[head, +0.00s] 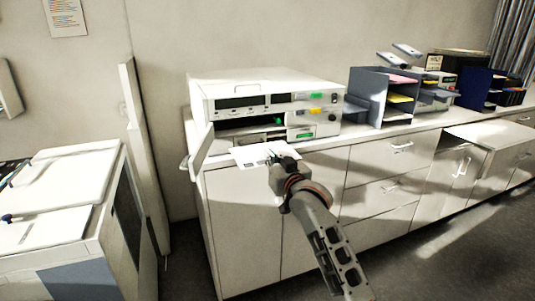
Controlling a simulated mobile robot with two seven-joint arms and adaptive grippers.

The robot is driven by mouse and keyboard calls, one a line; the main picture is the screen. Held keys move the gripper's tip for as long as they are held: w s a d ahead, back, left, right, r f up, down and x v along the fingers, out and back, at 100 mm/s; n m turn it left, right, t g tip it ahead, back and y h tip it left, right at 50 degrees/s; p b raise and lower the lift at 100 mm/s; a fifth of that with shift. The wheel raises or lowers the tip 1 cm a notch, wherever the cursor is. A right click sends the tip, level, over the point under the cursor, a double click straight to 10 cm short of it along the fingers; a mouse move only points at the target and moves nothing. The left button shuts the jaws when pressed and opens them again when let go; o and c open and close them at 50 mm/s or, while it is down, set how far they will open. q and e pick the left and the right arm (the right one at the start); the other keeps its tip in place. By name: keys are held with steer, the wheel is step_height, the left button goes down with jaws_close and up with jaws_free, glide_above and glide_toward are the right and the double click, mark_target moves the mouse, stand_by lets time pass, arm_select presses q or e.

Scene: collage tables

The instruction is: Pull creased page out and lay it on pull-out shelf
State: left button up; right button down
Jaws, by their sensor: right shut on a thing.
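The creased page (252,156) is a white sheet at the front of the white office machine (262,90), just below its open front. My right gripper (280,160) is shut on the page's right part and covers some of it. I cannot tell whether the page's far edge is still inside the machine. A pale board that looks like the pull-out shelf (490,134) sticks out from the cabinet front at the right, and its top looks bare. My left gripper is not in view.
The machine's front flap (202,152) hangs open at the left. A grey paper organiser (368,98) and a dark blue organiser (477,90) stand along the counter. Cabinet handles (401,146) protrude below. Another white machine (60,195) stands at the left.

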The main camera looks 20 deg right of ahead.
steer(key=s, duration=1.2)
steer(key=shift+d, duration=0.4)
stand_by(0.4)
